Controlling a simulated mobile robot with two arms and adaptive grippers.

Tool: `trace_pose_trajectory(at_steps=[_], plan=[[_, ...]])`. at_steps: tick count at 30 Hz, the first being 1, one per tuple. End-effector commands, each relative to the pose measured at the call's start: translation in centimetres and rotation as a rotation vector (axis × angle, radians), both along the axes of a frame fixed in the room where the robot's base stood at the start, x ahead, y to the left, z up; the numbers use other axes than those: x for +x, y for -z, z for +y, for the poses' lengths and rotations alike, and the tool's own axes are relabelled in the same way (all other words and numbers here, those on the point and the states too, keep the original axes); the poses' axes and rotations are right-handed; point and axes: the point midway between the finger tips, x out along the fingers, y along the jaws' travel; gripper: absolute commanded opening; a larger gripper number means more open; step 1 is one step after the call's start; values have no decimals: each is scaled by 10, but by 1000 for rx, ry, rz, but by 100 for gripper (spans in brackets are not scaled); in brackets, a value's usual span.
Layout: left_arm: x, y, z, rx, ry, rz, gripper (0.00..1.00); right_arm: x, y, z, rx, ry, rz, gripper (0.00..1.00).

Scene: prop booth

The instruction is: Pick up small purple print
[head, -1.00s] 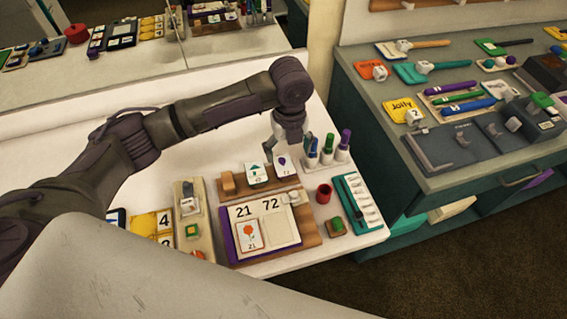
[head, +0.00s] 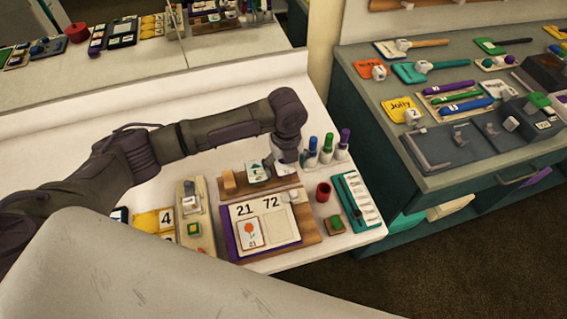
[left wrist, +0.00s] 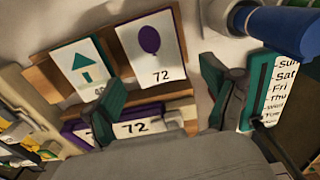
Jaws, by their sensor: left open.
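The small purple print, a white card with a purple balloon and the number 72 (left wrist: 152,47), leans on a wooden rack (left wrist: 195,93) in the left wrist view. My left gripper (left wrist: 160,85) is open in front of it, one finger towards each side of the card. I cannot tell whether the fingers touch it. In the head view my left gripper (head: 286,160) covers most of that card. My right gripper is not in view.
A red cup (head: 323,193) and teal weekday strip (head: 349,200) are further right.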

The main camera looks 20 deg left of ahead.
Motion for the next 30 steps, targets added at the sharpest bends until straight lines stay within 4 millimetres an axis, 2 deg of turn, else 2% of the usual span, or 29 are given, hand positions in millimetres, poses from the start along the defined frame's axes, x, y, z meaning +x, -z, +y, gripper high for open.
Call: trace_pose_trajectory(at_steps=[18, 27, 30], plan=[[0, 5, 0, 0, 0, 0, 85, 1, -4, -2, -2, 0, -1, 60], [0, 5, 0, 0, 0, 0, 40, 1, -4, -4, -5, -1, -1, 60], [0, 5, 0, 0, 0, 0, 39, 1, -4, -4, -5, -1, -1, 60]])
